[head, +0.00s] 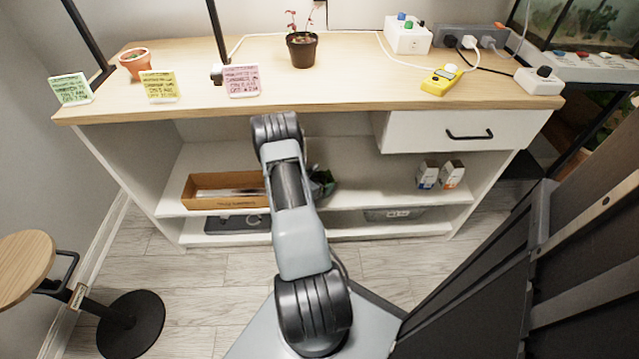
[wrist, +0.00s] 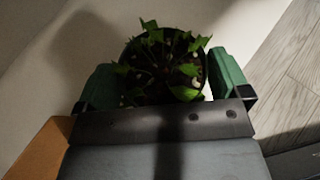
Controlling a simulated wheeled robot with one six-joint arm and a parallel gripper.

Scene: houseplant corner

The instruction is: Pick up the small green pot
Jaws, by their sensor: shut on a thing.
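The small green pot (wrist: 165,72) is in the wrist view, seen from above, a dark round rim with soil and a leafy green plant. My gripper (wrist: 163,78) has its two green fingers on either side of the pot, shut on it. In the head view, dark green leaves (head: 322,183) show beside my arm at the shelf under the counter. There my arm hides most of the pot and the gripper. I cannot tell whether the pot touches the shelf.
A cardboard box (head: 212,190) is left of my arm on the same shelf, and its edge (wrist: 35,150) shows close by in the wrist view. Two small boxes (head: 428,174) stand to the right. The countertop (head: 340,80) overhangs the shelf. A stool (head: 130,320) stands at lower left.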

